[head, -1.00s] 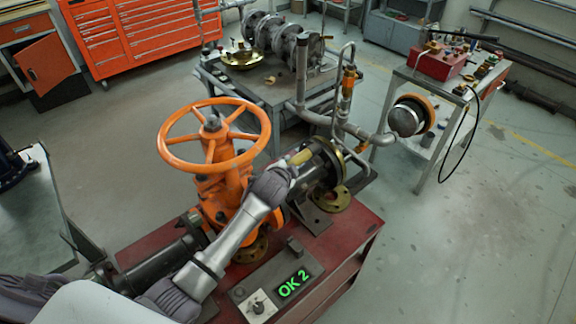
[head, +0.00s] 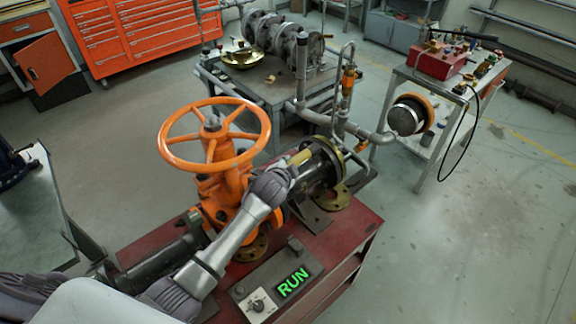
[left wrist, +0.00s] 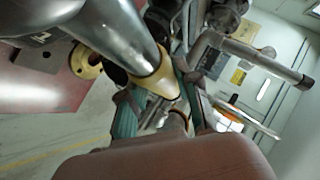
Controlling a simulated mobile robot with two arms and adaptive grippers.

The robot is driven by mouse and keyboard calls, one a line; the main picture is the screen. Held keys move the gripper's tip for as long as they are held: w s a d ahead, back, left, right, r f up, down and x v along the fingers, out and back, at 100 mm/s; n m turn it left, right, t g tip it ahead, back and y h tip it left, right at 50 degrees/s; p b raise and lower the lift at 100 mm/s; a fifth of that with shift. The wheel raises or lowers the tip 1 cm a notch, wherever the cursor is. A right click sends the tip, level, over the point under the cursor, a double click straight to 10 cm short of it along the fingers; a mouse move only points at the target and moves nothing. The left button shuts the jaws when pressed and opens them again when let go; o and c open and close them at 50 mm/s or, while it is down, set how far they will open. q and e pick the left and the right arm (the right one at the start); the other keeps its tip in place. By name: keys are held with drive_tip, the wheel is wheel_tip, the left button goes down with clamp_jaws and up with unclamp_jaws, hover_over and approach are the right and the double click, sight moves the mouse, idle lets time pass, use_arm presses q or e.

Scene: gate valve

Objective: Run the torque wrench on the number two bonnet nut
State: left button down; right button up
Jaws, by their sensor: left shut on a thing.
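The orange gate valve with its handwheel (head: 213,135) stands on a red bench. My left arm crosses in front of it and hides much of its bonnet, so I cannot make out the number two nut. My left gripper (left wrist: 160,108) has green fingers and is shut on a grey tool with a yellow end, which I take for the torque wrench (left wrist: 145,66). Its yellow part (head: 300,157) shows beside the valve's right side, near the pipe flange. A control box (head: 275,284) at the bench front has a lit green "RUN" display. My right gripper is out of view.
The red bench (head: 350,232) has bare room right of the control box. A flange (head: 330,198) and grey piping (head: 345,125) stand close on the valve's right. A grey table (head: 268,92) with parts is behind; a trolley (head: 436,82) stands farther right. The right floor is clear.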

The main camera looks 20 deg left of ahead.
use_arm(q)
drive_tip(key=shift+w+r+p, duration=0.1)
drive_tip(key=shift+r+p, duration=0.25)
drive_tip(key=shift+p, duration=0.2)
idle(1.1)
drive_tip(key=shift+r, duration=0.15)
drive_tip(key=shift+r+p, duration=2)
drive_tip(key=shift+p, duration=0.25)
drive_tip(key=shift+f, duration=0.1)
